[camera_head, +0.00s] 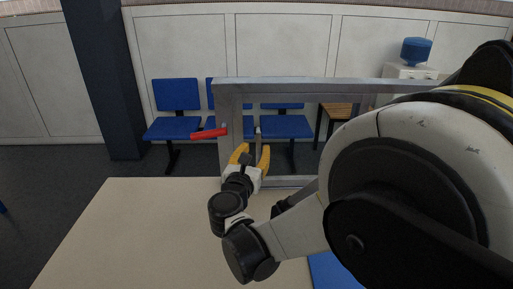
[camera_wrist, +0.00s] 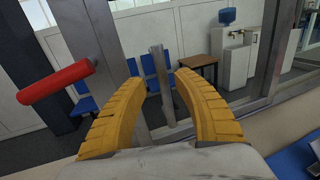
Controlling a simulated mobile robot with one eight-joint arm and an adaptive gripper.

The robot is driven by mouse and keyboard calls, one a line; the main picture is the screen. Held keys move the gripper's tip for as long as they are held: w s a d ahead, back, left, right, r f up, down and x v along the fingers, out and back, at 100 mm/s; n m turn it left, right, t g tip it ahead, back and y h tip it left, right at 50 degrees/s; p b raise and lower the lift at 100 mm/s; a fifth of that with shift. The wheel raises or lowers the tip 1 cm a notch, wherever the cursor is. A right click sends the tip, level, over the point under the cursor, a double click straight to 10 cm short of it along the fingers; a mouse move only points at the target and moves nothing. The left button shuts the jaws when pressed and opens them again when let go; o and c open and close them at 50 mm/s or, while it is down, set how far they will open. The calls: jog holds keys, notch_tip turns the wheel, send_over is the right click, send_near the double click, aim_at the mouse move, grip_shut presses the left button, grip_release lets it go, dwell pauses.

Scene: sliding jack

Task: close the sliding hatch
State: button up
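The sliding hatch (camera_head: 230,120) is a grey metal frame with a see-through middle, standing upright at the back edge of the pale table. A red bar handle (camera_head: 209,133) sticks out at its left side; the handle also shows at the left of the wrist view (camera_wrist: 56,82). My gripper (camera_head: 252,151) is open, with its yellow fingers pointing at the hatch, right of the red handle. In the wrist view, a short grey metal bar (camera_wrist: 162,85) stands between the spread fingers (camera_wrist: 160,80), with gaps on both sides. Contact is not visible. The right part of the hatch is hidden by my arm.
The pale table (camera_head: 130,230) is bare on the left. A blue item (camera_head: 333,272) lies at the front, partly behind my arm. Behind the hatch are blue chairs (camera_head: 175,110), a wooden side table (camera_head: 337,112) and a blue-topped water dispenser (camera_head: 416,50).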

jog(key=v, duration=1)
jog(key=s+d+f+m+g, duration=0.2)
jog(key=s+d+m+g, duration=0.1)
jog(key=d+m, duration=0.45)
jog(key=s+d+f+m+g, duration=0.2)
jog(key=s+d+m+g, duration=0.15)
jog(key=d+m, duration=0.45)
jog(key=s+d+f+m+g+y, duration=0.1)
jog(key=s+d+m+g+y, duration=0.1)
jog(key=s+m, duration=0.5)
jog(key=s+d+f+m+g+y, duration=0.1)
jog(key=s+d+m+y, duration=0.1)
jog(key=s+m, duration=0.4)
jog(key=m, duration=0.4)
jog(key=shift+s+f+g+y, duration=0.3)
jog(key=shift+s+f+g, duration=0.05)
